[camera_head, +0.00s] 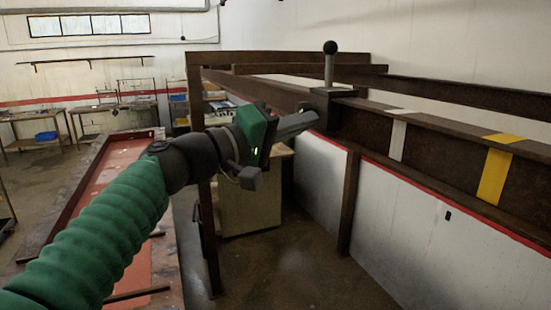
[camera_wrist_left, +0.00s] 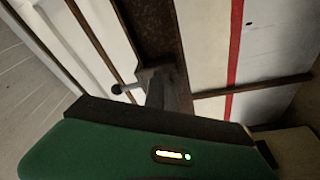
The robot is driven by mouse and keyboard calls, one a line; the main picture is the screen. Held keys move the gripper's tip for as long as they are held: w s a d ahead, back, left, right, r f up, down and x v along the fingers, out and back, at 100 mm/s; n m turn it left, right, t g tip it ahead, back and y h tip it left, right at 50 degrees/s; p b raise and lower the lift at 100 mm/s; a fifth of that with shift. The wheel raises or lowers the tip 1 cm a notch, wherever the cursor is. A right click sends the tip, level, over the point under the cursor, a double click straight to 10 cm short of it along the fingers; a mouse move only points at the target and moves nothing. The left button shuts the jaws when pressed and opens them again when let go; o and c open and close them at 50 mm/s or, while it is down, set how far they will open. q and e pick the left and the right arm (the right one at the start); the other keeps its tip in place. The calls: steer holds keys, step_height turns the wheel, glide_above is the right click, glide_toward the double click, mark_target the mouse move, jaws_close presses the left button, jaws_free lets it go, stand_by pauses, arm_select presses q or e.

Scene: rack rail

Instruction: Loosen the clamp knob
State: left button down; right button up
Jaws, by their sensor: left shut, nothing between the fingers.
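The clamp (camera_head: 345,92) is a dark block sitting on the rusty rail, with a pale upright post topped by a black ball knob (camera_head: 330,47). In the left wrist view the black ball (camera_wrist_left: 117,89) stands out to the left of the clamp on its pale post. My left gripper (camera_head: 312,119) is shut and empty. Its fingers point at the clamp's near left side, below the ball. The fingers (camera_wrist_left: 157,83) overlap the clamp in the left wrist view, so I cannot tell whether they touch it. My right gripper is not in view.
The rail (camera_head: 440,148) runs to the right, with a white band (camera_head: 397,138) and a yellow band (camera_head: 494,175). White panels with a red top edge hang below it. A cabinet (camera_head: 250,195) stands behind my arm. A long red-topped table (camera_head: 100,185) is at left.

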arm_select(q)
steer(key=shift+w+d, duration=0.1)
steer(key=shift+d, duration=0.1)
steer(key=shift+a, duration=0.25)
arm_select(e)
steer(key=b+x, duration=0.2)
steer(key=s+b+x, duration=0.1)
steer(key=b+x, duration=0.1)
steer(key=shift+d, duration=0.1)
arm_select(q)
steer(key=v, duration=0.6)
steer(key=shift+a+r, duration=0.25)
steer(key=shift+a, duration=0.3)
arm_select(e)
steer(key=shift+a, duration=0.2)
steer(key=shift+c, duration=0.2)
